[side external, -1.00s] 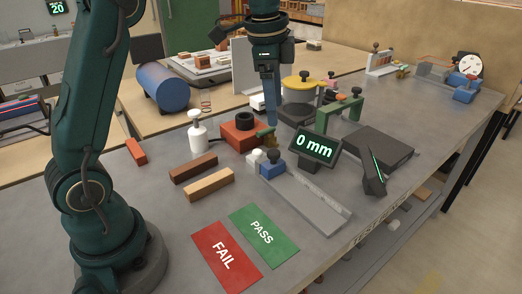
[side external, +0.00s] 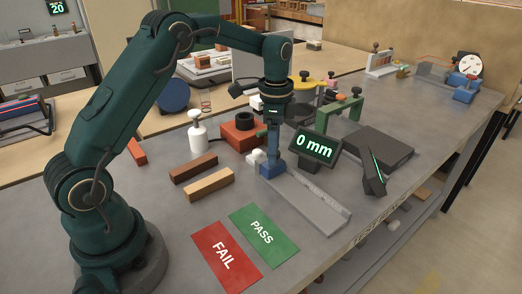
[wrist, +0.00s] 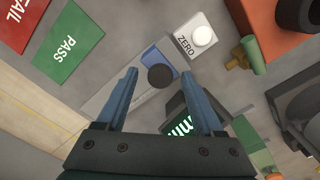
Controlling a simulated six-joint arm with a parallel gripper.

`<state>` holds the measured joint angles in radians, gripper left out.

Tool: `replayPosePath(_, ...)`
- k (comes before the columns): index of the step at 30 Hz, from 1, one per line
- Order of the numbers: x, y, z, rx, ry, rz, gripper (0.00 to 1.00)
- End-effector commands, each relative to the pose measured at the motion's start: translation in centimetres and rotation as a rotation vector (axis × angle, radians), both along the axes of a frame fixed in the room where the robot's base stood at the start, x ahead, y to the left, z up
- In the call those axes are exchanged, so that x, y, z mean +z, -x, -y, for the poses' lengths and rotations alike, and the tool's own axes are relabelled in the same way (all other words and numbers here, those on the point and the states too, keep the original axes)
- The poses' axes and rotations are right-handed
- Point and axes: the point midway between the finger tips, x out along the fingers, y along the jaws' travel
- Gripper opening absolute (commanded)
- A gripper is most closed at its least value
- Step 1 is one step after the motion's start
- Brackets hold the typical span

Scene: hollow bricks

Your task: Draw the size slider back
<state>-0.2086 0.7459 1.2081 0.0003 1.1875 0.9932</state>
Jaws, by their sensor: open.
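The size slider is a blue block (side external: 270,170) with a dark round knob (wrist: 161,76), at the upper-left end of a grey rail (side external: 312,205). It sits beside a white block with a round button marked ZERO (wrist: 202,36). My gripper (side external: 272,160) is over the slider in the side view and hides its knob there. In the wrist view my gripper (wrist: 163,82) has its two fingers apart, with the knob between and slightly beyond the tips. I cannot tell whether the fingers touch it. The display (side external: 316,147) reads 0 mm.
The display stands close to my gripper's right. A red block with a black ring (side external: 240,132) is behind left. Two bars (side external: 208,184) lie left. The green PASS card (side external: 263,234) and red FAIL card (side external: 225,254) lie flat in front.

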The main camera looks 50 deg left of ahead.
Motion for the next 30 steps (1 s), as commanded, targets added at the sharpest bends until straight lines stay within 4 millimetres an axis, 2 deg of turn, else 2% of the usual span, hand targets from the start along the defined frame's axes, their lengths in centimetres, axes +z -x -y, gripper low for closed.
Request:
replayPosePath(5,-0.01,0.01,0.01,0.000,0.000,0.000,0.69)
replayPosePath(8,0.01,0.01,0.01,0.000,0.000,0.000,0.35)
replayPosePath(9,0.01,0.01,0.01,0.000,0.000,0.000,0.19)
replayPosePath(11,0.02,0.01,0.01,0.000,0.000,0.000,0.00)
replayPosePath(30,0.08,0.05,0.01,0.000,0.000,-0.001,0.00)
